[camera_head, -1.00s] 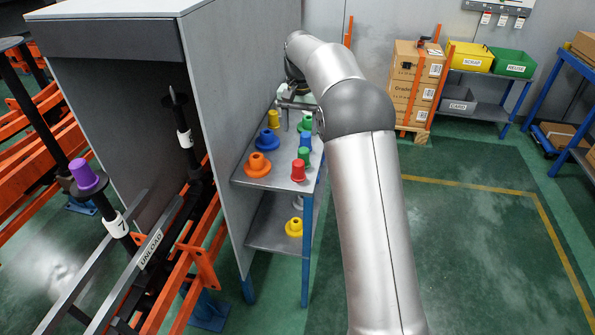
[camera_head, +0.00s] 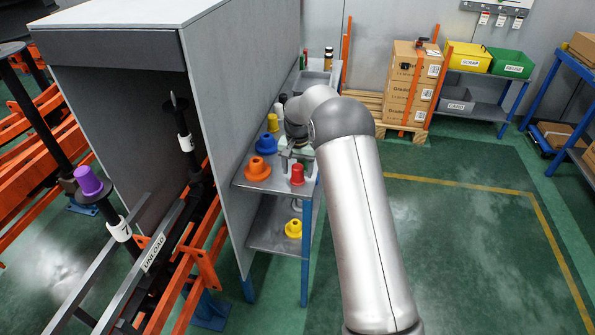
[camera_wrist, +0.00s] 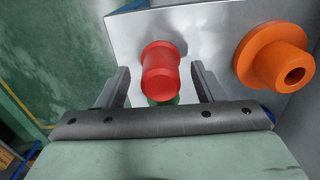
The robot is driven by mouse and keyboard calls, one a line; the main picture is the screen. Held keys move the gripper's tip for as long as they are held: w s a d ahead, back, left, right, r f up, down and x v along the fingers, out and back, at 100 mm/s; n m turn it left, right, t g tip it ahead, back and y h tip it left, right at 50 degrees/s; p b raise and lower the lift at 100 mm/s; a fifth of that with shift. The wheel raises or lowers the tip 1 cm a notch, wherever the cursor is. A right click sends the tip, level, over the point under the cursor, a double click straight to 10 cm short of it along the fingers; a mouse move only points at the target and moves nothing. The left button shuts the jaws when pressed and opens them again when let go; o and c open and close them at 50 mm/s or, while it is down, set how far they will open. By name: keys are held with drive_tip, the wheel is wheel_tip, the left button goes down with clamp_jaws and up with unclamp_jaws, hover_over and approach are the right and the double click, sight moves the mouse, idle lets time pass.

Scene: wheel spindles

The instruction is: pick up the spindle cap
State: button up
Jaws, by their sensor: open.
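Several coloured caps stand on the grey shelf (camera_head: 240,178). A red cap (camera_head: 297,174) is near its front right corner. In the wrist view the red cap (camera_wrist: 160,70) shows between the two fingers of my gripper (camera_wrist: 162,88), with a gap on each side. My gripper is open and holds nothing. In the head view my gripper (camera_head: 290,160) is just behind the red cap, partly hidden by my arm. A green cap (camera_wrist: 163,101) is mostly hidden by the red one. A purple cap (camera_head: 88,181) sits on a spindle at the left.
An orange flanged cap (camera_head: 258,168) stands left of the red cap, with blue (camera_head: 266,144) and yellow (camera_head: 273,123) caps behind. A yellow cap (camera_head: 293,228) is on the lower shelf. The tall grey panel (camera_head: 225,110) borders the shelf on the left. Floor at right is clear.

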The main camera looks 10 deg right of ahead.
drive_tip(key=shift+f, duration=1.15)
drive_tip(key=c, duration=1.1)
drive_tip(key=shift+o, duration=0.2)
